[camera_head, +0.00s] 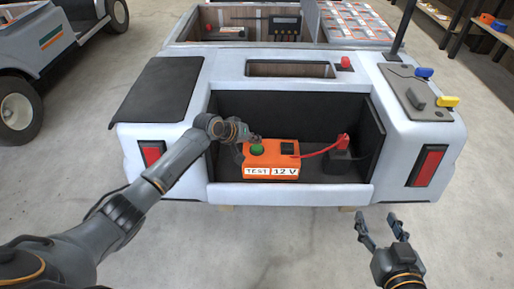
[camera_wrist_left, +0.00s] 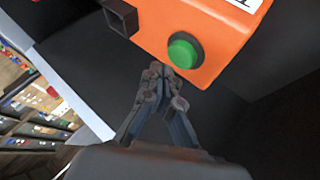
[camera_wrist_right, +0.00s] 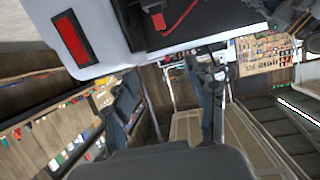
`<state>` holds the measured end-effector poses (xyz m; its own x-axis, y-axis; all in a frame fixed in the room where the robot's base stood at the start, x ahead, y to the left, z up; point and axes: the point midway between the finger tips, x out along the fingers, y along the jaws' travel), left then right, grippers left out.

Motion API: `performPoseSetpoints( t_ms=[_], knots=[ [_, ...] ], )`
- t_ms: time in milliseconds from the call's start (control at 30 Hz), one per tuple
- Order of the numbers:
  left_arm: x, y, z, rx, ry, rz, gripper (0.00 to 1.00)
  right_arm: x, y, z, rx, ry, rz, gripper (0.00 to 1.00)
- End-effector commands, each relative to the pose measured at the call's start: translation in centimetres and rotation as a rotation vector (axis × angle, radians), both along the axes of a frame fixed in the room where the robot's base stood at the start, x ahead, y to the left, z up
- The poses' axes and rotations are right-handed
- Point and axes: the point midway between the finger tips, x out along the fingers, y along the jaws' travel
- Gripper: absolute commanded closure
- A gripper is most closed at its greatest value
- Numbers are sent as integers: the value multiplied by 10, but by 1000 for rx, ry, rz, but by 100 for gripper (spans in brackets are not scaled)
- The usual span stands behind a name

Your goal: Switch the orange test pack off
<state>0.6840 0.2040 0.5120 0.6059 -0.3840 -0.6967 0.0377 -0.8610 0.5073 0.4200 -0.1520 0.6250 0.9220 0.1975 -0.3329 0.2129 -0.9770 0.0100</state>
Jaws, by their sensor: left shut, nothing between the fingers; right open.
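The orange test pack (camera_head: 271,161), labelled TEST 12 V, sits in the open rear bay of the white cart. A green round button (camera_head: 257,149) is on its top left, and a dark square part is on its top right. My left gripper (camera_head: 256,139) is shut and empty, just behind the green button. In the left wrist view, the fingertips (camera_wrist_left: 163,75) are close to the green button (camera_wrist_left: 184,52) on the pack (camera_wrist_left: 220,30); I cannot tell if they touch it. My right gripper (camera_head: 385,226) is open and empty in front of the cart's right side.
A red lead (camera_head: 318,151) runs from the pack to a red clamp (camera_head: 343,142) on a dark block (camera_head: 340,163) at the right of the bay. The bay's front lip (camera_head: 290,194) and side walls surround the pack. The floor by my right gripper is clear.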

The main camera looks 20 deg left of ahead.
Motion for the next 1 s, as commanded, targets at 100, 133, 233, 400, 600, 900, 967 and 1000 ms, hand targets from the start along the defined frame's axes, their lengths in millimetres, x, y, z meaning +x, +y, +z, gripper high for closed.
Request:
performPoseSetpoints(
  t_ms=[100, 133, 233, 400, 600, 900, 967, 1000],
  knots=[
    [0, 0, 0, 0, 0, 0, 100, 0, 0, 0, 0, 0, 0, 43],
    [0, 0, 0, 0, 0, 0, 100, 0, 0, 0, -1, 3, 0, 43],
    [0, 0, 2, 0, 0, 0, 100, -3, -1, -4, -7, 27, -2, 43],
    [0, 0, 6, 0, 0, 0, 100, -11, -6, -17, -26, 108, -8, 43],
    [0, 0, 9, 0, 0, 0, 100, -22, -11, -32, -49, 204, -14, 43],
    [0, 0, 15, 0, 0, 0, 100, -43, -20, -52, -82, 349, -25, 43],
    [0, 0, 17, 0, 0, 0, 100, -48, -21, -56, -87, 378, -27, 43],
    [0, 0, 17, 0, 0, 0, 100, -51, -22, -58, -92, 397, -28, 43]
  ],
)
